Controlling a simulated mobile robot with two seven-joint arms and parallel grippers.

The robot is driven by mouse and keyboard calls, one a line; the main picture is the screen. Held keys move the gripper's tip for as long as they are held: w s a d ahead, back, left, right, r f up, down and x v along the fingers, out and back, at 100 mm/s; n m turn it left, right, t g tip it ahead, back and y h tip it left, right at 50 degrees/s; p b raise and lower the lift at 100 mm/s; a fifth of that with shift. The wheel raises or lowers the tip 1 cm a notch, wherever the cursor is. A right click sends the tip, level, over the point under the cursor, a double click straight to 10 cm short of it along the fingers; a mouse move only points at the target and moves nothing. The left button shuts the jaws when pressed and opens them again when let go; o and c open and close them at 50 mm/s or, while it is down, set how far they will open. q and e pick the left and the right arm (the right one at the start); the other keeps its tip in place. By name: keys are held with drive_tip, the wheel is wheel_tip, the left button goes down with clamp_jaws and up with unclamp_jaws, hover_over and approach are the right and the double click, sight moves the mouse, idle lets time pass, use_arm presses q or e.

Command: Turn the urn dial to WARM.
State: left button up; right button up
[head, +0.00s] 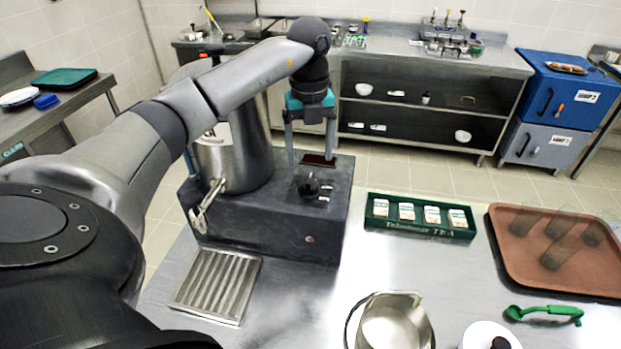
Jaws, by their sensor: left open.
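The urn (237,160) is a steel cylinder on a dark grey base (265,222), with a tap (205,207) at its front left. The black dial (310,186) sits on the base's top right of the cylinder, with small white marks beside it too small to read. A dark red panel (318,160) lies behind the dial. My left gripper (311,160) points down above the base, its two fingers apart and empty, just behind and above the dial. I cannot tell whether the fingers touch anything. My right gripper is not in view.
A slatted drip tray (216,285) lies before the urn. A green tea box (420,217), a brown tray (560,250) with glasses, a green scoop (543,314) and a steel jug (393,325) stand to the right. The counter between urn and tea box is clear.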

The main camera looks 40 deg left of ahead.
sight(310, 178)
use_arm(q)
wheel_tip(310, 178, down, 6)
drive_tip(key=shift+f, duration=0.95)
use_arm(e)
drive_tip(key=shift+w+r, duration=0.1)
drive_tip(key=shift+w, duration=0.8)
use_arm(q)
drive_tip(key=shift+c, duration=0.3)
clamp_jaws()
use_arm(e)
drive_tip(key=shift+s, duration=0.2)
